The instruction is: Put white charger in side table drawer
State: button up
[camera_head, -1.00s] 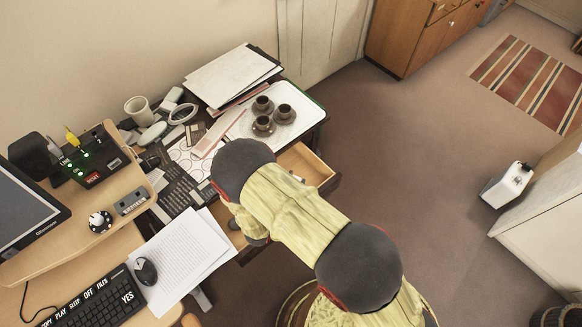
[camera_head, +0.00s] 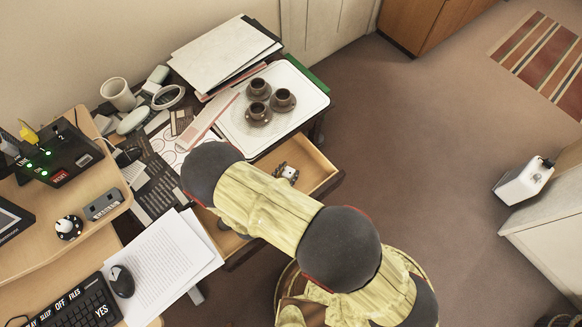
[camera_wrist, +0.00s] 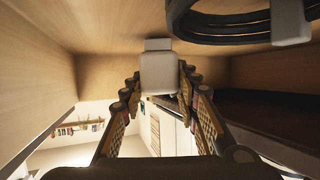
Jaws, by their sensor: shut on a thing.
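The white charger (camera_wrist: 160,76) is a small pale block between the two fingertips of my gripper (camera_wrist: 158,84) in the wrist view. My gripper is shut on it. Pale wooden surfaces surround them in this view. In the head view the side table drawer (camera_head: 325,165) is pulled open below the table top. The small white charger (camera_head: 290,172) and dark fingertips (camera_head: 279,170) show over the drawer, beside my forearm. My forearm hides part of the drawer and most of the hand. I cannot tell whether the charger touches the drawer floor.
A dark coil (camera_wrist: 225,27) with a white piece (camera_wrist: 290,22) is near the charger in the wrist view. On the side table are a white tray (camera_head: 311,95) with several brown cups, papers (camera_head: 222,52), and a mug (camera_head: 117,93). Open floor (camera_head: 420,150) lies to the right.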

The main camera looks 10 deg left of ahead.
jog(key=shift+f, duration=0.1)
jog(key=shift+f, duration=0.15)
jog(key=o, duration=1.2)
jog(key=shift+c, duration=0.2)
jog(key=shift+s+a+r, duration=0.1)
jog(key=shift+s+r, duration=0.05)
jog(key=shift+r, duration=0.1)
jog(key=shift+p+v, duration=1.3)
jog(key=shift+v, duration=2.25)
